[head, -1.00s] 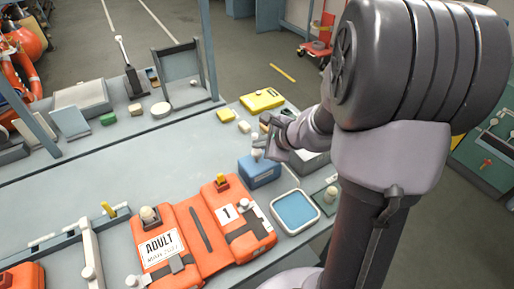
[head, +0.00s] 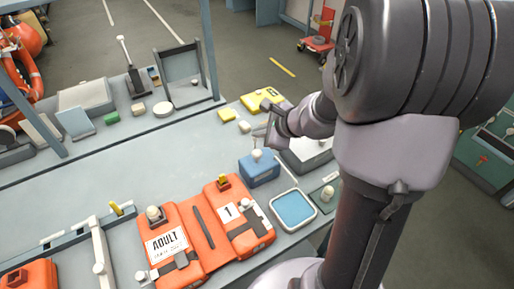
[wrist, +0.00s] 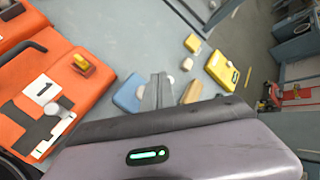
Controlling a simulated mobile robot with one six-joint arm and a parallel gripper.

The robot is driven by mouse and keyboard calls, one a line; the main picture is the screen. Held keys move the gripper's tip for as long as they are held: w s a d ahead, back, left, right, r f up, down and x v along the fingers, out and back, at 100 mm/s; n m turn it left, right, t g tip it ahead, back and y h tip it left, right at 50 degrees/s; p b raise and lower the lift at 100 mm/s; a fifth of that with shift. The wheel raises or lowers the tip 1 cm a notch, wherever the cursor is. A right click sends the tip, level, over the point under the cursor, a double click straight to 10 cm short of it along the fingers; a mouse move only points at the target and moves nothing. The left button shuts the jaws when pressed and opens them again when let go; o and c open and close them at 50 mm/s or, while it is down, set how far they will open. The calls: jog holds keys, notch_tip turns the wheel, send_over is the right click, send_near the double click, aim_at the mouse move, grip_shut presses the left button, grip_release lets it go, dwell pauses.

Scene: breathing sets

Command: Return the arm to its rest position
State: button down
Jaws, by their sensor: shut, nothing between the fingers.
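My gripper (head: 262,136) is shut and empty. In the head view it is raised over the right part of the grey bench, just above and behind a blue block (head: 259,169) with a pale knob on top. In the wrist view the shut fingers (wrist: 158,90) point away over the bench, and the blue block (wrist: 129,94) shows left of them. My forearm and upper arm fill the right side of the head view and hide part of the bench and floor there.
An orange pack labelled ADULT (head: 205,228) lies on the front of the bench (head: 120,185). A blue-topped tray (head: 293,208) sits right of it. A yellow case (head: 262,100) and small blocks lie behind my gripper. The bench's middle left is clear.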

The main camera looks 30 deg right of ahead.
jog(key=shift+f, duration=0.1)
dwell(0.5)
jog(key=s+a+r+n+g+y+b, duration=0.1)
jog(key=s+a+r+n, duration=0.35)
jog(key=a, duration=0.35)
jog(key=s+a+r+n+g+y+b, duration=0.1)
jog(key=s+a+r+n, duration=0.2)
jog(key=a+n, duration=0.4)
jog(key=s+a+n+g+h+b, duration=0.1)
jog(key=s+a+n+h, duration=0.1)
jog(key=s+n, duration=0.6)
jog(key=s+a+r, duration=0.1)
jog(key=s, duration=0.5)
jog(key=shift+s+a, duration=0.15)
jog(key=shift+s, duration=0.25)
